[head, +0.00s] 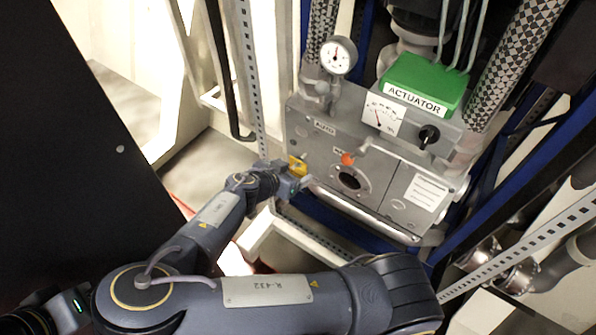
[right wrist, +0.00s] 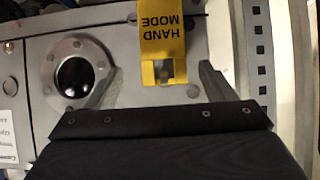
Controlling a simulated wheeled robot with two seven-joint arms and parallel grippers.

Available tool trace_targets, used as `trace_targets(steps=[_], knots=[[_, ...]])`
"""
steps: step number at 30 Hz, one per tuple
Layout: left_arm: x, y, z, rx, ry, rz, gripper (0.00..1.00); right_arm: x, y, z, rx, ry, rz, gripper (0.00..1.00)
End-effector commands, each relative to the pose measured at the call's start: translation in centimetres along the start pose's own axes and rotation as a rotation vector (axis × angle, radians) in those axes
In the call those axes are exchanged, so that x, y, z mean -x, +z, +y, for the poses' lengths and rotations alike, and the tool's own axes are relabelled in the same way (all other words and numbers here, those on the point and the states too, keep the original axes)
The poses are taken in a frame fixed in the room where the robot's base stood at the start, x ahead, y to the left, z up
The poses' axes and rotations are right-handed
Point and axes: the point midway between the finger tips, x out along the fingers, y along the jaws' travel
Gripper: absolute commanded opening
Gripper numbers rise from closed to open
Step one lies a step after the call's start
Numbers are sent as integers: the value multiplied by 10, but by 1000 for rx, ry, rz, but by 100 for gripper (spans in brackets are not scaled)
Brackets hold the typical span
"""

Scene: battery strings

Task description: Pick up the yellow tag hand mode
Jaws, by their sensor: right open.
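The yellow tag (right wrist: 162,32), lettered HAND MODE, hangs on the front of the grey actuator box; the lettering is upside down in the right wrist view. In the head view the tag (head: 298,167) is at the box's left side, partly hidden by my right gripper (head: 301,183). In the right wrist view my right gripper (right wrist: 162,70) is open, one finger on each side of the tag's notched lower end. Gaps show between the fingers and the tag.
The grey box (head: 318,152) carries an orange-red knob (head: 347,159), a round port (head: 350,180), a dial gauge (head: 338,55) and a green ACTUATOR cover (head: 425,82). A perforated metal strut (head: 250,70) stands close left of my gripper. Patterned pipes (head: 515,60) rise at right.

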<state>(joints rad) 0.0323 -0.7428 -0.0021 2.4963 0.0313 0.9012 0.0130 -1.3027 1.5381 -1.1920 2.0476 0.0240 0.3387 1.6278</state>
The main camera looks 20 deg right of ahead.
Motion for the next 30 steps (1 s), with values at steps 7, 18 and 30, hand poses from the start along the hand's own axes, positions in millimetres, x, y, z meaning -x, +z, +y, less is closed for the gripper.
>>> trace_targets(steps=[7, 18, 30], knots=[[-2, 1, -1, 0, 0, 0, 36, -38, -2, -4, 0, 5, -2, 76], [-2, 1, -1, 0, 0, 0, 36, -48, -2, -5, 1, 1, -2, 76], [-2, 1, -1, 0, 0, 0, 36, -48, -2, -4, 1, 1, -2, 29]])
